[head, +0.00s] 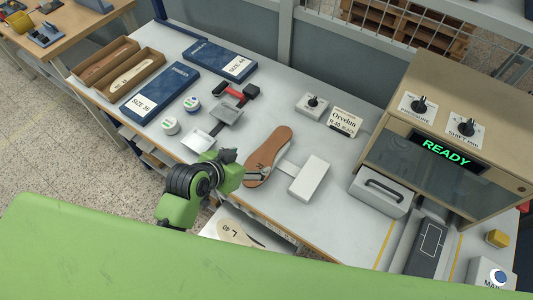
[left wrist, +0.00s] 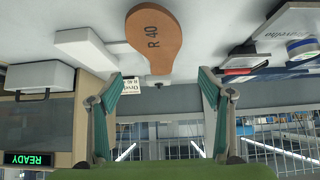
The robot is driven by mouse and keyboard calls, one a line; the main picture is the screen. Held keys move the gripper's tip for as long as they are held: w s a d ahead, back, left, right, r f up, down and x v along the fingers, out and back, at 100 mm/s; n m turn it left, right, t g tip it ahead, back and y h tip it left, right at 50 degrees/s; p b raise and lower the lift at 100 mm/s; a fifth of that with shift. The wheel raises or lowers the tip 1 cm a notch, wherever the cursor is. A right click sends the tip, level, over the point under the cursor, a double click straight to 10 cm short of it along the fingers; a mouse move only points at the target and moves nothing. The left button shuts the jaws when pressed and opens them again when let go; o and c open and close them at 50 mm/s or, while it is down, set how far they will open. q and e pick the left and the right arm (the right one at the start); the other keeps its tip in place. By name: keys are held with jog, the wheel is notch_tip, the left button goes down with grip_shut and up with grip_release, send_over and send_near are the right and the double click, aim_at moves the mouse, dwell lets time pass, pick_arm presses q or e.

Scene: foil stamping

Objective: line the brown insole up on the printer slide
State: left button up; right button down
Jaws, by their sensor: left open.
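The brown insole (head: 272,150), marked R 40 in the left wrist view (left wrist: 153,38), lies flat on the table by a white block. My left gripper (head: 257,175) is at the insole's near end in the head view. In the left wrist view my left gripper (left wrist: 163,86) has its fingers spread wide with nothing between them. The printer slide (head: 428,248) is the dark plate with a white outline at the right, in front of the printer, and it is bare. My right gripper is not in view.
The white block (head: 312,180) stands right of the insole. The printer (head: 450,125) shows READY, with a grey handled box (head: 380,192) before it. A pale L 40 insole (head: 233,230) is low at the table's front. Blue boxes (head: 160,92) and a red-handled tool (head: 236,93) lie left.

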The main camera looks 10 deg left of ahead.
aim_at(266, 155)
pick_arm(q)
jog(key=x, duration=0.3)
jog(key=shift+w+f, duration=0.15)
jog(key=shift+w, duration=0.05)
jog(key=shift+w+d+f, duration=0.15)
jog(key=shift+w+f, duration=0.05)
jog(key=shift+w+d+f+p, duration=0.25)
jog(key=shift+w+p, duration=0.15)
jog(key=shift+p, duration=0.25)
jog(key=p+x, duration=0.1)
jog(key=x, duration=0.2)
jog(key=shift+w+d+f, duration=0.15)
jog(key=shift+w+f, duration=0.2)
jog(key=shift+f, duration=0.05)
jog(key=c, duration=1.2)
